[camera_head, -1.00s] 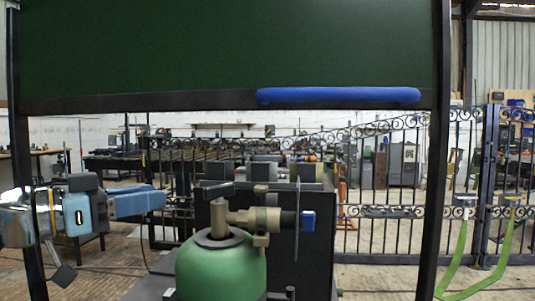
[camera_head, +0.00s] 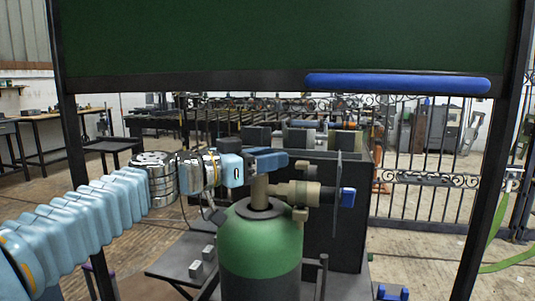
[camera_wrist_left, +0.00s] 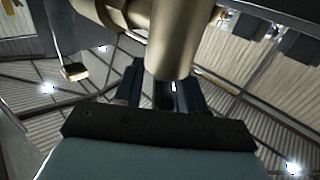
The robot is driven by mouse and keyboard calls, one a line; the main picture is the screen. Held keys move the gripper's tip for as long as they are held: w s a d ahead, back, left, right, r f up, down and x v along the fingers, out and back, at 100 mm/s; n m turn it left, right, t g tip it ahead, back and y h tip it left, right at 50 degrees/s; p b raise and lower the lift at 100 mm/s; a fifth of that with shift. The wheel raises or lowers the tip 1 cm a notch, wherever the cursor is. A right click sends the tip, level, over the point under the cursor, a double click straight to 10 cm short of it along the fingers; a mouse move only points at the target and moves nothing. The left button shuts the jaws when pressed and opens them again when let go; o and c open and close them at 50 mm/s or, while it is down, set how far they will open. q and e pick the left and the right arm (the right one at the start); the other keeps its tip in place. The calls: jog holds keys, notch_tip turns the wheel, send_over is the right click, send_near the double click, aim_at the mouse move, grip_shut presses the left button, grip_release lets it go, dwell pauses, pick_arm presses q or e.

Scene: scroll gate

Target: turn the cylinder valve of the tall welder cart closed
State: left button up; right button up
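The green gas cylinder (camera_head: 260,238) stands upright on the dark welder cart (camera_head: 340,235). On its neck is a tan valve (camera_head: 292,193) with a side outlet and a small blue knob (camera_head: 348,197). My left gripper (camera_head: 278,158) reaches in from the left at the top of the valve stem and hides the dark handle there. In the left wrist view, the two dark blue fingers (camera_wrist_left: 158,88) are apart, with the tan stem (camera_wrist_left: 172,40) in front of them. I cannot tell whether they touch it. My right gripper is out of view.
A dark green shutter (camera_head: 290,40) with a blue bar handle (camera_head: 398,83) hangs in a black frame above and in front of the cart. The frame's posts stand left and right. Behind are a scrolled iron gate (camera_head: 430,180) and workbenches. Open floor lies left.

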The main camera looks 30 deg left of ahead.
pick_arm(q)
grip_shut()
dwell(0.3)
